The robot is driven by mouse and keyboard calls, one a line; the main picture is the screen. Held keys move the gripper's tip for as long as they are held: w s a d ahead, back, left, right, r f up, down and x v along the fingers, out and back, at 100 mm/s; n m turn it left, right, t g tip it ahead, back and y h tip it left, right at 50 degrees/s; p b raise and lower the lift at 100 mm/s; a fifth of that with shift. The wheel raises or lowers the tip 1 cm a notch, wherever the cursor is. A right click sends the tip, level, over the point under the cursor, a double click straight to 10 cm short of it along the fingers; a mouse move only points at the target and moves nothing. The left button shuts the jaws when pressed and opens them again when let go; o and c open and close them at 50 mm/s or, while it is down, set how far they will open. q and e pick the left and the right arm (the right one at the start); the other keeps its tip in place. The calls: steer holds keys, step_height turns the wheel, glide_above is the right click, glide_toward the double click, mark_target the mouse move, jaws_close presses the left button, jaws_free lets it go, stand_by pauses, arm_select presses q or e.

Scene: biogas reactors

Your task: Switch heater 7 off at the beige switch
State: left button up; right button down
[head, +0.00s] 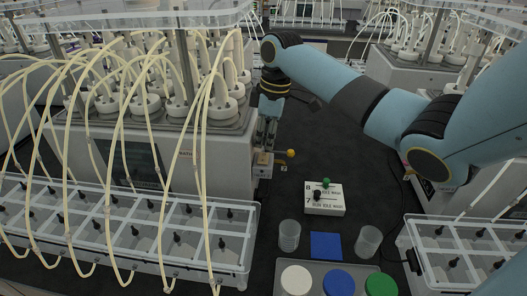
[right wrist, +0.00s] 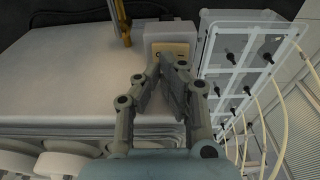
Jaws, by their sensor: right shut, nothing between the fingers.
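The beige switch (right wrist: 181,49) sits on a small pale box on the side of the reactor bench unit; the small box (head: 263,170) also shows in the head view, low beside the unit. My right gripper (head: 266,147) reaches down beside the unit, just above that box. In the right wrist view its fingertips (right wrist: 168,60) are together, empty, and right in front of the beige plate. I cannot tell whether they touch it. The fingers cover part of the plate, and its setting cannot be read. My left gripper is not in view.
A yellow knob (head: 291,153) stands just right of the switch box. A white block with the numbers 8 and 7 (head: 325,208) lies on the dark table, with clear cups nearby.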

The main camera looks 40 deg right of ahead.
mark_target(265, 155)
steer(key=shift+r, duration=2.45)
